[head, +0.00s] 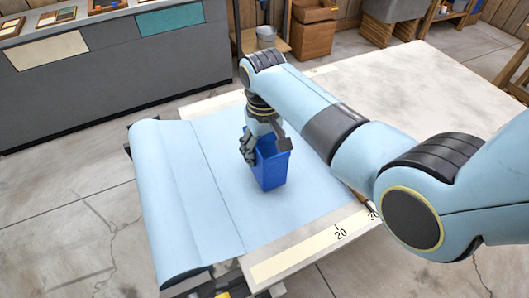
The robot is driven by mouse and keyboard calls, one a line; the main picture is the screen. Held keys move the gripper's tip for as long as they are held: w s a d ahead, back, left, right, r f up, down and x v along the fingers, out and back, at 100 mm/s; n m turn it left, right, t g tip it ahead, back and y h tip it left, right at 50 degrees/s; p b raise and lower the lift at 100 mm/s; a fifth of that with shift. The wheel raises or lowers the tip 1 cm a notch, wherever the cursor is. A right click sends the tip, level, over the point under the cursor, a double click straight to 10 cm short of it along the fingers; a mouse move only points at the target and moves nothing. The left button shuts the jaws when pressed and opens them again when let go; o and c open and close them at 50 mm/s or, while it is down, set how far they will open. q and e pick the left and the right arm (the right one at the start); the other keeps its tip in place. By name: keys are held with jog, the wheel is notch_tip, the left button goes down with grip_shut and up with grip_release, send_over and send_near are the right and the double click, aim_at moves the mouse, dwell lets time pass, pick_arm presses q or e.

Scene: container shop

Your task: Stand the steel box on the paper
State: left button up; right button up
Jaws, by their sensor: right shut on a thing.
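The box (272,172) is blue, open at the top and upright, over the middle of the light blue paper (190,190). I see no bare steel on it. My right gripper (265,143) comes down from above and is shut on the box at its upper rim; the fingers hide part of the rim and its left side. The box's bottom appears at or very near the paper; I cannot tell whether it touches. The paper lies over the table with a fold line, its left edge curling down. My left gripper is not in view.
A ruler strip (310,245) marked 20 and 30 runs along the table's front edge. A pale worktop (420,95) lies to the right, partly behind my arm. A grey counter (120,75) stands back left. A metal bucket (266,37) and wooden crates (313,38) are behind. Paper left of the box is clear.

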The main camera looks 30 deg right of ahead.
jog(key=shift+w+f, duration=0.1)
jog(key=shift+f, duration=0.85)
jog(key=shift+f, duration=0.1)
jog(key=o, duration=1.8)
notch_tip(320, 180, up, 12)
jog(key=shift+r+p, duration=0.1)
jog(key=shift+p, duration=0.2)
